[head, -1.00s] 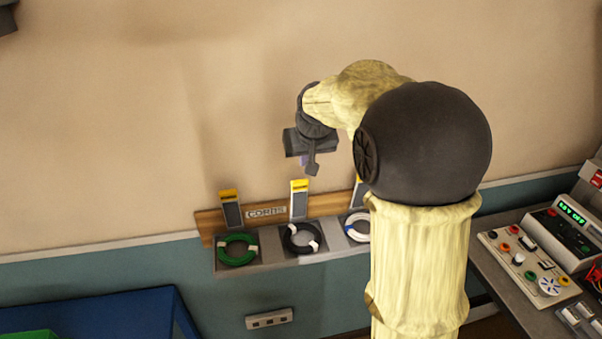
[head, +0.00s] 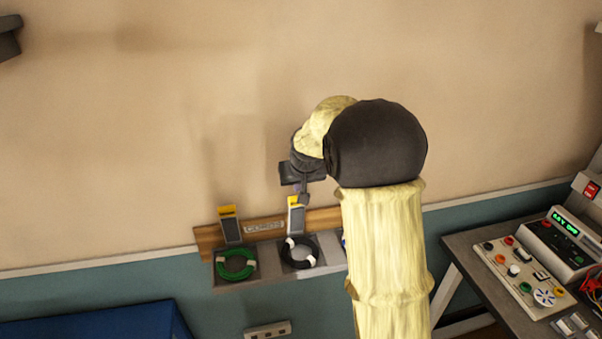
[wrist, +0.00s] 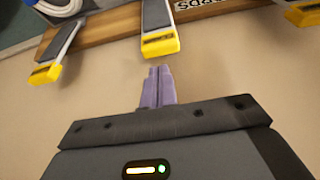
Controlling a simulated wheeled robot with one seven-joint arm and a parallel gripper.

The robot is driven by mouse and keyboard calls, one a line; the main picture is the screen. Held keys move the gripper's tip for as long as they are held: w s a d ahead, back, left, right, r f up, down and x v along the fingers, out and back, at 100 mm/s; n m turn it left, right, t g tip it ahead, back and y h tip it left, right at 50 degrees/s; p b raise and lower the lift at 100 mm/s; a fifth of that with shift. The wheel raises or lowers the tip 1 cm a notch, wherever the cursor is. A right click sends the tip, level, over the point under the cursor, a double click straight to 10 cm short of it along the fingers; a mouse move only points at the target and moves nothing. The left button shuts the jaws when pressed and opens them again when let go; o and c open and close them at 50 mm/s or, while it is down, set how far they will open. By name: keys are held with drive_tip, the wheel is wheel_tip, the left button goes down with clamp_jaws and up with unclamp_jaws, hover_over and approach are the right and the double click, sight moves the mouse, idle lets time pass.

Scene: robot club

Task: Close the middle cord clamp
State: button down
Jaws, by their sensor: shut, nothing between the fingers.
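The middle cord clamp (head: 296,216) is a grey lever with a yellow tip, standing raised on the wooden rail above a black cord coil (head: 301,252). In the wrist view its yellow tip (wrist: 160,46) is just beyond my fingertips, nearly in line with them. My gripper (head: 304,200) is shut and empty, pointing down at the top of this clamp. In the wrist view its purple fingers (wrist: 159,72) are together, with a small gap to the yellow tip. In the head view the fingertips overlap the clamp's top, so contact cannot be told there.
The left clamp (head: 230,224) stands raised above a green cord coil (head: 236,264). Another yellow-tipped clamp (wrist: 58,60) shows at the left of the wrist view, near a white coil (wrist: 62,6). A bench with instruments (head: 520,268) is at right. The wall above the rail is clear.

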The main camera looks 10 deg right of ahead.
drive_tip(key=shift+p+x, duration=0.3)
drive_tip(key=shift+x, duration=0.95)
drive_tip(key=shift+s+d+f+b, duration=0.1)
drive_tip(key=shift+f+b, duration=0.15)
drive_tip(key=shift+b, duration=0.7)
